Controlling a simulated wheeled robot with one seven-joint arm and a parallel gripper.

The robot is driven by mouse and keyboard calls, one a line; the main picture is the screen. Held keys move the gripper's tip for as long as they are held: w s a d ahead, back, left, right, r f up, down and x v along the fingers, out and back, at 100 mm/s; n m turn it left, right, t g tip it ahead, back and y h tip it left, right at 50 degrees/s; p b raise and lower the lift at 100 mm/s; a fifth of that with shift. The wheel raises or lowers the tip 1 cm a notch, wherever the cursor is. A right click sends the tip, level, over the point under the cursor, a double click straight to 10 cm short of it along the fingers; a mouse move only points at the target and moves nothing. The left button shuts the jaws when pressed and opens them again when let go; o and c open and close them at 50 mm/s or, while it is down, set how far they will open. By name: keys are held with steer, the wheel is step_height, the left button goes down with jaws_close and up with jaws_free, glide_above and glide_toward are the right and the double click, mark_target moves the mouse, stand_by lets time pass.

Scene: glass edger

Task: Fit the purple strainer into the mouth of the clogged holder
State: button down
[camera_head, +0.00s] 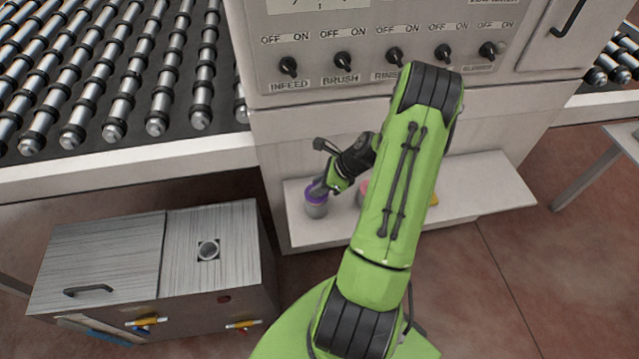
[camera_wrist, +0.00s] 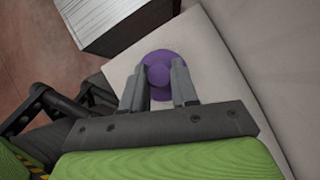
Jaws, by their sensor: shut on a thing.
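The purple strainer (camera_head: 317,188) is at the left end of the pale shelf below the control panel, with a purple top over a greyish cylinder body. In the wrist view its round purple top (camera_wrist: 151,60) shows with a knob in the middle. My gripper (camera_wrist: 160,76) is shut on that knob from above; in the head view my gripper (camera_head: 332,184) is partly hidden by my arm.
The metal tank (camera_head: 90,250) stands left of the shelf (camera_head: 490,190), with a handled lid and coloured valves on its front. A pink item (camera_head: 363,190) and a yellow one stand on the shelf, mostly behind my arm. The control panel (camera_head: 320,65) rises behind; a roller conveyor (camera_head: 110,75) is upper left.

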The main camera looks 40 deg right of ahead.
steer(key=shift+f+b, duration=0.6)
steer(key=shift+f, duration=0.4)
steer(key=c, duration=0.8)
jaws_free()
steer(key=shift+r, duration=0.1)
steer(key=p+v, duration=0.3)
steer(key=v, duration=1.2)
steer(key=shift+s+d+r+p, duration=0.15)
steer(key=shift+s+r+p, duration=0.1)
steer(key=shift+s+p, duration=0.1)
steer(key=shift+w, duration=0.1)
